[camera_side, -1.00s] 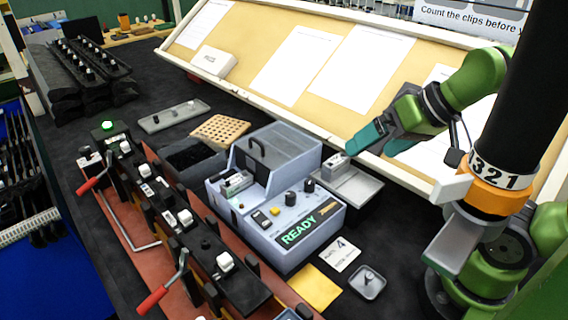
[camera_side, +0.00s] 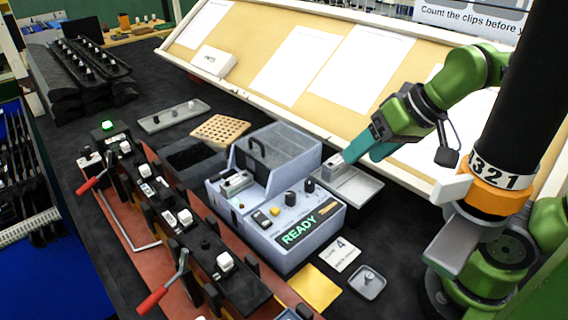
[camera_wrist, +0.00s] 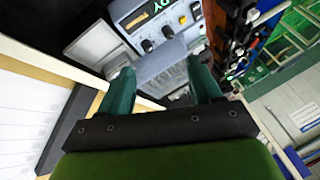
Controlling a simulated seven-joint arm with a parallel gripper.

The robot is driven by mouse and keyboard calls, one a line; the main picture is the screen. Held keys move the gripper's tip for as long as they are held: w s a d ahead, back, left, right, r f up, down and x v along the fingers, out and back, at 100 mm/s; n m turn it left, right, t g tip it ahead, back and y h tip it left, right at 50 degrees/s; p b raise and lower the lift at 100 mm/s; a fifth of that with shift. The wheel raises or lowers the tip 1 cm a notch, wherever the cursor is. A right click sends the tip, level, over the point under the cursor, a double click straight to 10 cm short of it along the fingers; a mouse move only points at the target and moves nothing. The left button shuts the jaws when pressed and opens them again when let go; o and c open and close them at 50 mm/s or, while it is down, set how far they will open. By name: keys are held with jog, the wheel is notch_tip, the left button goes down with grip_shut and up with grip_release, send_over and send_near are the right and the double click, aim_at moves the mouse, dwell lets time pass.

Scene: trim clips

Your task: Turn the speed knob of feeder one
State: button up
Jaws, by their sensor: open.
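The feeder (camera_side: 262,230) is a blue-grey box with a clear-looking raised hopper and a lit READY display (camera_side: 308,225). Its front panel carries two black knobs, one nearer the display (camera_side: 290,198) and one farther right (camera_side: 309,186). I cannot read which is the speed knob. In the wrist view the knobs (camera_wrist: 147,46) show beyond my fingers. My gripper (camera_side: 358,152) has teal fingers and hangs above the metal tray, right of the feeder and apart from the knobs. In the wrist view my gripper (camera_wrist: 162,88) is open, with nothing held between its fingers.
A grey metal tray (camera_side: 367,187) adjoins the feeder's right side. A clip rail (camera_side: 190,240) with red-handled clamps runs along its left. A yellow pad (camera_side: 315,287), a card marked 4 (camera_side: 341,254) and a small dish (camera_side: 367,283) lie in front. A slanted board (camera_side: 290,60) stands behind.

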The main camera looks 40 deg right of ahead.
jog(key=w, duration=0.1)
jog(key=w+a+g, duration=0.1)
jog(key=w, duration=0.1)
jog(key=w+a+g, duration=0.1)
jog(key=shift+w+a+r+m, duration=0.1)
jog(key=shift+w+m, duration=0.05)
jog(key=shift+m, duration=0.25)
jog(key=c, duration=0.4)
jog(key=m+g+h, duration=0.2)
jog(key=m+g, duration=0.2)
jog(key=m, duration=1)
send_over(291, 194)
notch_tip(291, 194, down, 15)
jog(key=shift+f, duration=0.2)
grip_shut()
